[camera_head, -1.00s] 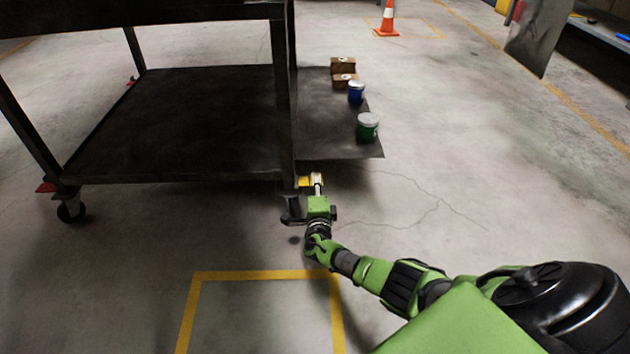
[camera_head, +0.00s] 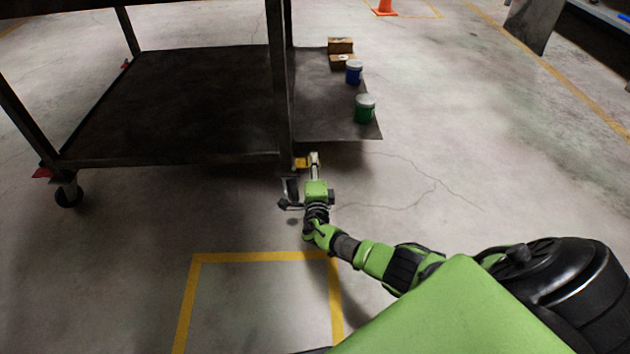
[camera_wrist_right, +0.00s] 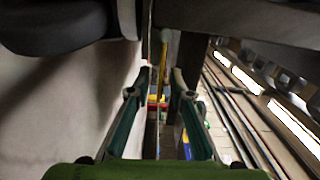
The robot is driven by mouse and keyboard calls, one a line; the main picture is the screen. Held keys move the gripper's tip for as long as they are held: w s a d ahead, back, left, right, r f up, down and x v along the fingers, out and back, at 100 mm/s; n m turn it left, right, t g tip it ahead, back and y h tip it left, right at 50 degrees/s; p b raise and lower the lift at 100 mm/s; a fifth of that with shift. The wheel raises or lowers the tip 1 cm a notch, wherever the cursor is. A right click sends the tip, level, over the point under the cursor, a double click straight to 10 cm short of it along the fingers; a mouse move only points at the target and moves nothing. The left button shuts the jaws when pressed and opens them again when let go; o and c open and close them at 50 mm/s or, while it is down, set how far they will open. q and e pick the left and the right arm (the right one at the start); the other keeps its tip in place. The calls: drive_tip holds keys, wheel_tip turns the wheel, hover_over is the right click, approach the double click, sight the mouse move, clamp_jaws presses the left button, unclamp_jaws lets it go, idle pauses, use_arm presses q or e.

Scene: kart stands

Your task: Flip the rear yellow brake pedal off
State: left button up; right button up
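The yellow brake pedal (camera_head: 300,162) is at the cart's near right corner, low by the caster, partly hidden by my gripper. In the right wrist view a thin yellow strip (camera_wrist_right: 164,62), seen nearly edge-on, stands beyond the gap between my fingers; it appears to be the pedal. My right gripper (camera_head: 314,158) is beside the pedal, on its right in the head view. In the wrist view the right gripper's two fingers (camera_wrist_right: 159,88) are apart with nothing clasped between them. Whether a finger touches the pedal cannot be told. My left gripper is out of view.
The dark cart (camera_head: 180,95) stands on casters, with red pedals at the front left (camera_head: 42,172) and far left (camera_head: 125,65). Its side shelf carries boxes (camera_head: 341,46), a blue can (camera_head: 354,72) and a green can (camera_head: 365,108). Floor to the right is clear.

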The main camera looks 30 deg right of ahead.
drive_tip(key=v, duration=1.1)
idle(0.3)
